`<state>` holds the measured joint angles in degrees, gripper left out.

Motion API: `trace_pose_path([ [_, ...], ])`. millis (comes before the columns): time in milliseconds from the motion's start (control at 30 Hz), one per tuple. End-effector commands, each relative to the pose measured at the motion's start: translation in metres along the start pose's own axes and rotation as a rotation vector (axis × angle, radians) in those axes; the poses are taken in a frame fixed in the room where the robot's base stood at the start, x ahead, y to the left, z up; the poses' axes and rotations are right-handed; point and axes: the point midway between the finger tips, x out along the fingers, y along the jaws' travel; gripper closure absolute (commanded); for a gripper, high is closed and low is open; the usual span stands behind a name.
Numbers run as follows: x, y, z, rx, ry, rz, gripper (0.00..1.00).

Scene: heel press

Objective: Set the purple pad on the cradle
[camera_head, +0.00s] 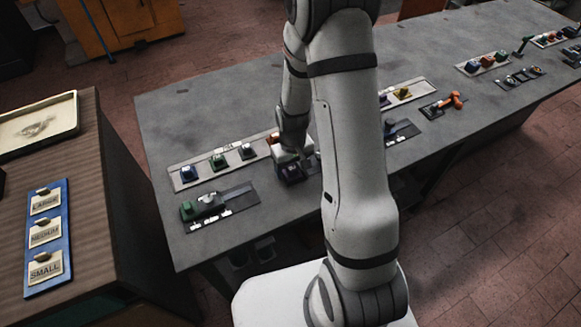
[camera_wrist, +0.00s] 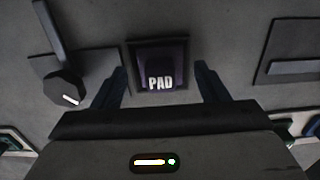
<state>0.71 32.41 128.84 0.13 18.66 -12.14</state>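The purple pad (camera_wrist: 160,63), dark and marked PAD, sits inside a dark square frame on the grey bench in the wrist view. The frame (camera_wrist: 131,52) looks like the cradle, though I cannot tell for certain. My gripper (camera_wrist: 161,70) is open, with one finger left and one right of the pad, and a gap shows on each side. In the head view my gripper (camera_head: 290,158) is low over the bench, and a dark purple block (camera_head: 291,173) shows just below it. My arm hides part of the bench there.
A panel with a grey knob (camera_head: 209,200) and a green block lies left of my gripper. Behind it, a light strip (camera_head: 234,158) holds several coloured blocks. An orange-handled device (camera_head: 444,103) stands to the right. Bare bench (camera_head: 190,105) lies at the back left.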

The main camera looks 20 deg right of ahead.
Motion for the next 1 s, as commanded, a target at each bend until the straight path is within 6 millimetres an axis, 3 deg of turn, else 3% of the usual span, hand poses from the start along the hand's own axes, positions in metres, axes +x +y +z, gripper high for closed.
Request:
trace_pose_path([
  [333, -0.004, 0.000, -0.001, 0.000, 0.002, 0.000, 0.30],
  [800, -0.067, 0.000, 0.000, 0.000, 0.004, 0.001, 0.30],
  [1000, -0.078, 0.000, 0.001, 0.000, 0.001, 0.000, 0.30],
])
